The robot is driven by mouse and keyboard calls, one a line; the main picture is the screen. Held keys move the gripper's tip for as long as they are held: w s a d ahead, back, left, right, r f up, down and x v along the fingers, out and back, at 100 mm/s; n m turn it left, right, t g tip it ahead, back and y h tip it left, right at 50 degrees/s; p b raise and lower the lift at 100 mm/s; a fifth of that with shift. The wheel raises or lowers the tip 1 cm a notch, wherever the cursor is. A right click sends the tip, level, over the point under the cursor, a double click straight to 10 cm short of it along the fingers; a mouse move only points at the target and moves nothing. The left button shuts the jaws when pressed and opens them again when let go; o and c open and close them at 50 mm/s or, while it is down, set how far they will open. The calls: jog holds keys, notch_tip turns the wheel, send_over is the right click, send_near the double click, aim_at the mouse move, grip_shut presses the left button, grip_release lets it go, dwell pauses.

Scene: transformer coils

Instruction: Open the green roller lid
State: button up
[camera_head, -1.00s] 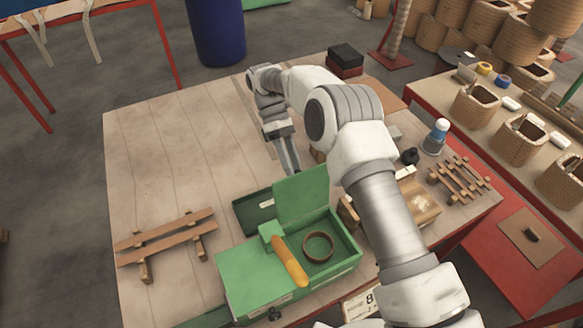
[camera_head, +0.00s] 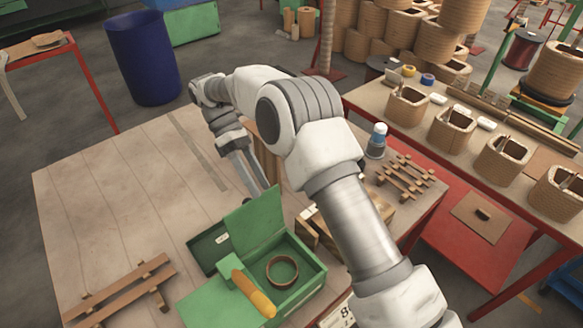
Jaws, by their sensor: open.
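The green box (camera_head: 313,277) stands at the front of the wooden table. Its green lid (camera_head: 254,222) stands up, raised from the box, so the inside shows. A brown ring (camera_head: 282,271) lies inside, and an orange-yellow handle-like piece (camera_head: 254,293) lies at its left. My gripper (camera_head: 259,190) is just behind the raised lid, pointing down, with its two fingers apart and nothing seen between them. The lid hides part of the space near the fingertips, so I cannot tell whether they touch it.
A wooden slatted rack (camera_head: 118,292) lies at the front left. A side bench holds several coils.

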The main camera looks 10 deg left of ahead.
jog(key=w+d+r, duration=0.1)
jog(key=d+r, duration=0.4)
jog(key=d, duration=0.3)
jog(key=shift+w+d+b, duration=0.15)
jog(key=shift+b, duration=0.3)
